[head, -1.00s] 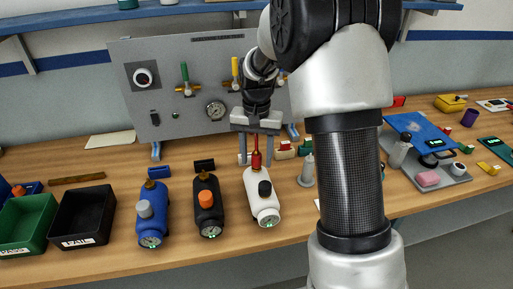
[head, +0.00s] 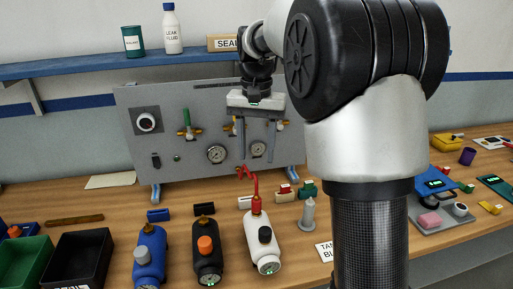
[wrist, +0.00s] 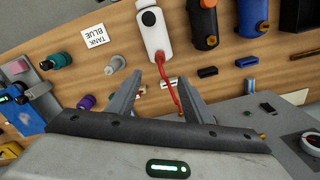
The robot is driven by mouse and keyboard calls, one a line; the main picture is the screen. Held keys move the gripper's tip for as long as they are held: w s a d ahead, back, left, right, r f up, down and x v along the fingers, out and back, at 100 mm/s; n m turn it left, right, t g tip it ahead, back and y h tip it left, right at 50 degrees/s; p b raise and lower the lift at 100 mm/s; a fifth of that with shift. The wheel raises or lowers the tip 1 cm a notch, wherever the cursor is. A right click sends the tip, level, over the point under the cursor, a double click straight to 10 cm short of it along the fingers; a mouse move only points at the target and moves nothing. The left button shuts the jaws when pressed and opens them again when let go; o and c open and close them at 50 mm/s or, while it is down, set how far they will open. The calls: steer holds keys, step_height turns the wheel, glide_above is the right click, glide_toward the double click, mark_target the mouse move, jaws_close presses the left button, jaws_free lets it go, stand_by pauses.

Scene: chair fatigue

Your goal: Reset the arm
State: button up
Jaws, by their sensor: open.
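My gripper (head: 256,158) is open and empty, fingers pointing down in front of the grey panel (head: 198,165). It hangs above the white tank (head: 262,240), which has a black knob and a red fitting on top. A thin red hose (head: 246,174) rises from this fitting, its bent upper end just below the fingers. In the wrist view, the fingers (wrist: 160,76) are spread apart and the red hose (wrist: 173,95) runs through the view between them, from the white tank (wrist: 153,28). I cannot tell how near the hose is to the fingers.
A black tank (head: 206,250) and a blue tank (head: 149,255) stand left of the white one. Black (head: 75,262) and green (head: 22,262) bins are at far left. A grey cylinder (head: 309,214) stands to the right. The blue shelf (head: 110,62) runs above the panel.

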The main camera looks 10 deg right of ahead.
steer(key=shift+r, duration=0.1)
steer(key=s+r+n+t+p, duration=0.1)
steer(key=s+r+t, duration=0.15)
steer(key=s, duration=0.45)
steer(key=s+r+n+t+p, duration=0.1)
steer(key=s+r+n, duration=0.1)
steer(key=s+r, duration=0.35)
steer(key=s+f+n+t, duration=0.2)
steer(key=s+f, duration=0.2)
steer(key=s, duration=0.8)
steer(key=shift+s+f+p, duration=0.3)
steer(key=shift+f+p, duration=0.05)
steer(key=shift+p, duration=0.1)
stand_by(0.4)
